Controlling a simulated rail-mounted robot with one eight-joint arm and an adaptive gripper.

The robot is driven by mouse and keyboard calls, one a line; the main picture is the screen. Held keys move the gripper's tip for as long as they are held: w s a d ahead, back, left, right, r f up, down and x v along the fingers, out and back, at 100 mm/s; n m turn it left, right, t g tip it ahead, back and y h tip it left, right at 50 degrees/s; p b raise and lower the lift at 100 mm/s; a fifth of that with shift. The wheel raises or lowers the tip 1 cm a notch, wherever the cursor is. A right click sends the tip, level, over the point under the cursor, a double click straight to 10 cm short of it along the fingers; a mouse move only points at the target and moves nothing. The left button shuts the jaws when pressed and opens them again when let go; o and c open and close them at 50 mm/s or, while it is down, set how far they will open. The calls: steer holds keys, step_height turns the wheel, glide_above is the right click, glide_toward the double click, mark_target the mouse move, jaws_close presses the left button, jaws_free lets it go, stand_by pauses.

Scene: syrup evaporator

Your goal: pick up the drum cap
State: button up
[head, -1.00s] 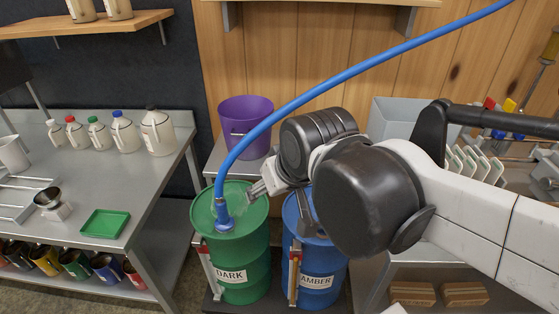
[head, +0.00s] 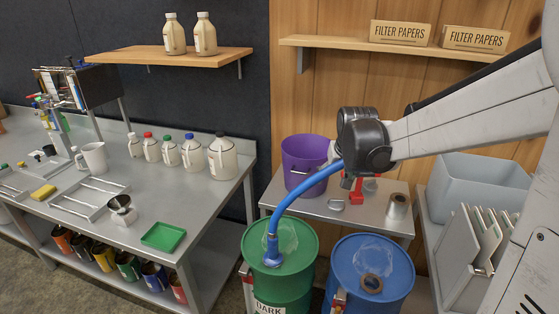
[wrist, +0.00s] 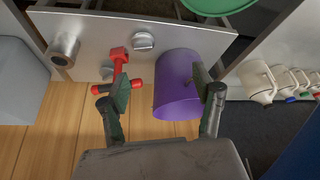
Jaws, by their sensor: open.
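I cannot say for certain which piece is the drum cap. A small silver round piece (head: 337,204) lies on the metal side table behind the drums; it also shows in the wrist view (wrist: 143,40). My gripper (wrist: 162,84) is open and empty above the side table. In the wrist view the purple bucket (wrist: 178,85) shows between its fingers, and the silver piece is beyond the fingertips. In the head view my wrist hides the fingers.
A red T-shaped tool (wrist: 118,72) and a grey cylinder (head: 398,207) lie on the side table (head: 385,222). A blue hose (head: 300,196) rises from the green drum (head: 298,243) towards my wrist. A grey bin (head: 480,182) stands right. Filter-paper boxes (head: 400,32) sit on a shelf.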

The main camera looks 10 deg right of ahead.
steer(key=p, duration=0.1)
glide_toward(336, 201)
steer(key=shift+m+g, duration=0.4)
steer(key=w+f, duration=0.1)
steer(key=w+d+f, duration=0.1)
steer(key=f, duration=0.1)
steer(key=w+f+b, duration=0.1)
steer(key=shift+d+f, duration=0.25)
steer(key=shift+x, duration=2.85)
steer(key=shift+a, duration=0.2)
steer(key=shift+c, duration=0.3)
steer(key=c, duration=0.9)
